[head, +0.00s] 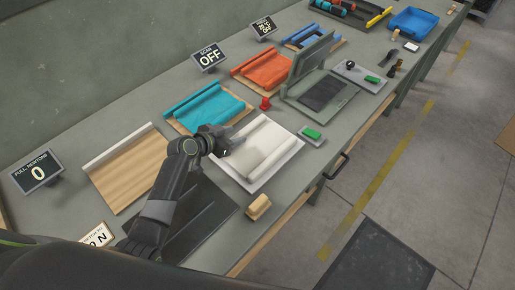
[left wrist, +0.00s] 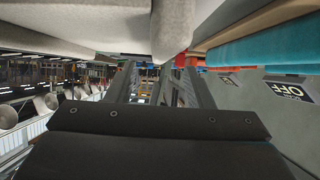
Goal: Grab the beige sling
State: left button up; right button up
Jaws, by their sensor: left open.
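The beige sling (head: 263,142) is a pale cream cloth with a rolled edge, lying on a white board on the workbench. In the left wrist view, pale cloth (left wrist: 95,22) fills the upper left, very close to the camera. My left gripper (head: 226,141) is at the left edge of the beige sling, between it and the teal sling (head: 207,107). Its two fingers (left wrist: 165,84) also show in the left wrist view, apart with nothing seen between them. I cannot tell whether they touch the cloth. My right gripper is not in view.
A wood-toned panel (head: 128,172) lies left, an orange sling (head: 265,68) beyond the teal one. A tan block (head: 258,206) sits at the front edge, with a green-topped block (head: 312,134) right and a red piece (head: 265,103) behind. A hinged press (head: 318,85) stands farther along.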

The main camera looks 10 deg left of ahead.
aim_at(241, 133)
pick_arm(q)
jog(key=b+x, duration=0.1)
jog(key=x, duration=0.2)
jog(key=shift+a+f, duration=0.1)
jog(key=shift+f, duration=0.05)
jog(key=shift+w+d+f, duration=0.15)
jog(key=shift+w+d, duration=0.05)
jog(key=shift+w, duration=0.05)
grip_shut()
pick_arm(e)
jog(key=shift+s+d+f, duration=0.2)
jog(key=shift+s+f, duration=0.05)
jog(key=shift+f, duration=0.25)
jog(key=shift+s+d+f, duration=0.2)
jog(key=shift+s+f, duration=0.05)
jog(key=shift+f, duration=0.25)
